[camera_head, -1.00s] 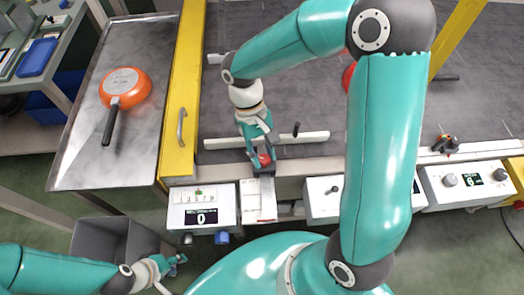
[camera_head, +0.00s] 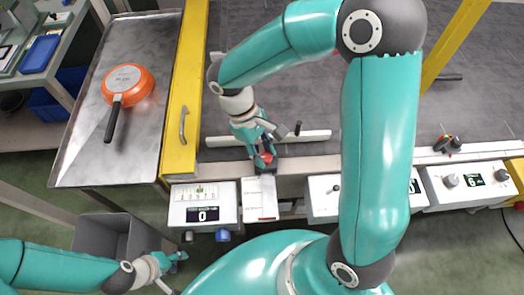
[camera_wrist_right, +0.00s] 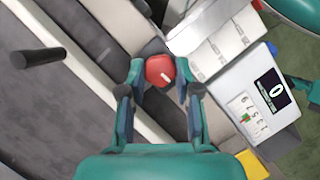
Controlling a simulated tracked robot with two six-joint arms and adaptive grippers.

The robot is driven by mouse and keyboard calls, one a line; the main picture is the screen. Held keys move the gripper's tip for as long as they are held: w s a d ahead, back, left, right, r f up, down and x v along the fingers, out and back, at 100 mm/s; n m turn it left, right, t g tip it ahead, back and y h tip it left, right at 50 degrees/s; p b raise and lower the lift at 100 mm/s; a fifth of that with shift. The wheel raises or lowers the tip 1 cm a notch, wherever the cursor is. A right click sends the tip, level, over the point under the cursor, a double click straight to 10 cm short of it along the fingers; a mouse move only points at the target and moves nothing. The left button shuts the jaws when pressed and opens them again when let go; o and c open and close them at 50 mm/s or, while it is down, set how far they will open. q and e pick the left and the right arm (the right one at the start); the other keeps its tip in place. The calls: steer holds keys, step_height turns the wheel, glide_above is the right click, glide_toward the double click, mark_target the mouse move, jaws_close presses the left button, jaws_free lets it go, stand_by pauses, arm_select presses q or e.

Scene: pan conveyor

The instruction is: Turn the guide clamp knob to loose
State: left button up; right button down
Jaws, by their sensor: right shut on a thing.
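The guide clamp knob (camera_wrist_right: 160,71) is red with a short white mark on its face. It sits by the conveyor's near edge and also shows in the head view (camera_head: 265,159), partly covered by the fingers. My right gripper (camera_wrist_right: 160,76) is shut on the knob, one finger on each side. Any label around the knob is hidden or too small to read. My left gripper (camera_head: 178,260) hangs at lower left beside a grey bin, away from the knob. Its fingers are too small to tell open from shut.
A white guide rail (camera_head: 312,136) and a dark handle (camera_wrist_right: 40,57) are close to my right gripper. An orange pan (camera_head: 128,86) rests upside down on the metal table at left.

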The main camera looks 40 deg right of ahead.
steer(key=shift+w+r, duration=0.1)
steer(key=shift+w, duration=0.15)
steer(key=c, duration=0.8)
jaws_free()
steer(key=shift+s, duration=0.1)
steer(key=v, duration=1.1)
steer(key=shift+r, duration=0.4)
steer(key=shift+a, duration=0.1)
